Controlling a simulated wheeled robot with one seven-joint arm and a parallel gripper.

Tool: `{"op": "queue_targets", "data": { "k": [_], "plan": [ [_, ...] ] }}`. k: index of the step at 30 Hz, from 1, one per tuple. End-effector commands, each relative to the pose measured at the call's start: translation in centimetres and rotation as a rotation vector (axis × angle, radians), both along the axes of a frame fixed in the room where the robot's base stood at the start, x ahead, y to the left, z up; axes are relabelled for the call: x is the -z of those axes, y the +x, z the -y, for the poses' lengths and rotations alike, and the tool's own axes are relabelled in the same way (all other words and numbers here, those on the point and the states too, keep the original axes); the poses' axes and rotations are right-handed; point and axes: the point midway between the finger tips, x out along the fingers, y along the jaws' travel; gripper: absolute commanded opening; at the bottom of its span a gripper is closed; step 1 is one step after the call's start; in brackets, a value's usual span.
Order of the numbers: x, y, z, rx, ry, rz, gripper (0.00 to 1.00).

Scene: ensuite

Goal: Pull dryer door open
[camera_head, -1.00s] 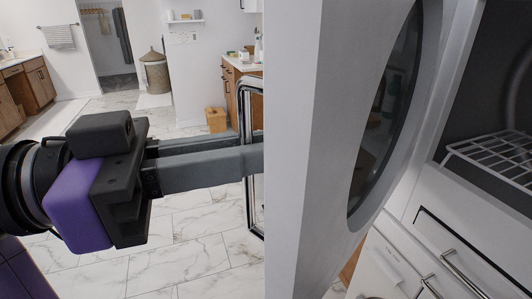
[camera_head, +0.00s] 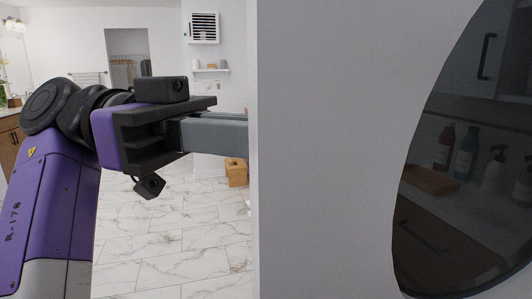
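The dryer door (camera_head: 325,150) is a white panel that fills the right half of the head view, very close to the camera. Its round dark window (camera_head: 460,190) is cut off by the right edge of the picture. The door stands swung out, with the room visible past its left edge. My gripper (camera_head: 242,138) reaches in from the left at the door's left edge. Its grey fingers run behind that edge, so the fingertips are hidden. I cannot tell whether they touch or grip the door. The dryer's drum and body are out of view.
Several bottles (camera_head: 465,152) on a counter show in the dark glass. A wooden box (camera_head: 236,173) stands on the marble floor (camera_head: 170,235) behind my gripper. A wooden cabinet (camera_head: 12,145) is at the far left. The floor between is clear.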

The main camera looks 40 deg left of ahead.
Motion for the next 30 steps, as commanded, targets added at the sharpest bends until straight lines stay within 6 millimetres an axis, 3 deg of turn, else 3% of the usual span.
{"op": "queue_targets", "data": {
  "k": [13,14,17,30],
  "plan": [
    [0.19,0.38,0.26,0.013,0.004,-0.008,0.00],
    [0.19,0.38,0.27,0.013,0.004,-0.008,0.13],
    [0.16,0.36,0.26,0.013,0.004,-0.006,0.32],
    [0.03,0.68,0.45,0.013,0.002,-0.003,0.32]
  ]
}}
